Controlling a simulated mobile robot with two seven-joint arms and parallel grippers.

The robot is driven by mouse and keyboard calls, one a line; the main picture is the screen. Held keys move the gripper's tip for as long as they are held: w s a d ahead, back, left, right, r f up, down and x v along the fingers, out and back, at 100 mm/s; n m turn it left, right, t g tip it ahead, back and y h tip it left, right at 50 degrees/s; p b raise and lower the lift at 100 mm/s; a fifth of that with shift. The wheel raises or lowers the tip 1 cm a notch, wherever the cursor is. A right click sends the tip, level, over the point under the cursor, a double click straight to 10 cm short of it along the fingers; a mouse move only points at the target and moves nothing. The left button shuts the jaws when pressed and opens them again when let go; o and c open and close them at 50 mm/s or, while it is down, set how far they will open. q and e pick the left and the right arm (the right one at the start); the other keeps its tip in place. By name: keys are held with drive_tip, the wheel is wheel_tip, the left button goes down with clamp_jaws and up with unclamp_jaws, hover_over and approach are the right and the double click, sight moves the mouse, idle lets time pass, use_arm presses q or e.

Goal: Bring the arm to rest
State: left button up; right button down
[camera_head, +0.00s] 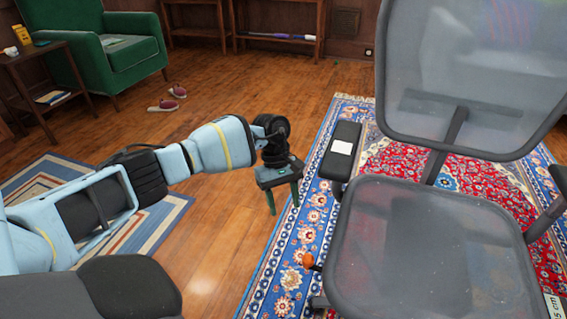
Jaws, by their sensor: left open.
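My left arm comes in from the left and reaches over the wood floor. My left gripper (283,198) is at its end, pointing down, with its two green fingers apart and nothing between them. It is seen over the edge of the red and blue rug, left of the office chair. My right gripper is not in view.
A grey mesh office chair (425,250) fills the right side; a white card (342,147) lies on its armrest. An orange ball-like thing (308,260) is by the chair seat. A green armchair (125,50), side table (52,100) and slippers (168,99) are farther back.

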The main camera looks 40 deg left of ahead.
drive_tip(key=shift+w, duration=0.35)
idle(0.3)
